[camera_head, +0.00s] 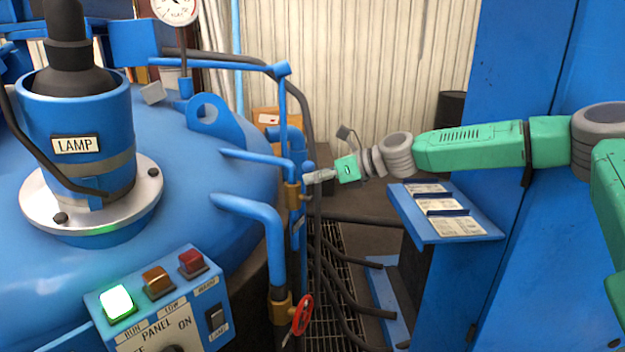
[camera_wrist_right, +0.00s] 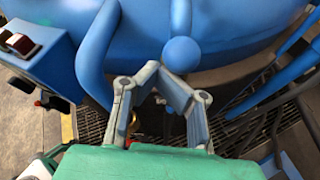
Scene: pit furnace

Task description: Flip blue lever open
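The blue lever shows as a round blue knob (camera_head: 308,167) by the upright pipes with brass fittings, right of the furnace in the head view. In the right wrist view the knob (camera_wrist_right: 182,55) is just beyond my fingertips, slightly right of centre. My right gripper (camera_head: 318,177) is at the knob's near right side in the head view. In the wrist view its fingers (camera_wrist_right: 159,72) bend inward and their tips come together, with nothing clearly held between them. Whether they touch the knob I cannot tell. The lever's stem is mostly hidden behind the fingers. My left gripper is out of view.
The blue furnace lid (camera_head: 190,140) fills the left, with the LAMP housing (camera_head: 75,120) and a control panel (camera_head: 160,305). A red handwheel (camera_head: 301,314) sits low on a pipe. A sign stand (camera_head: 450,212) is below my right arm. Dark hoses cross the floor grating.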

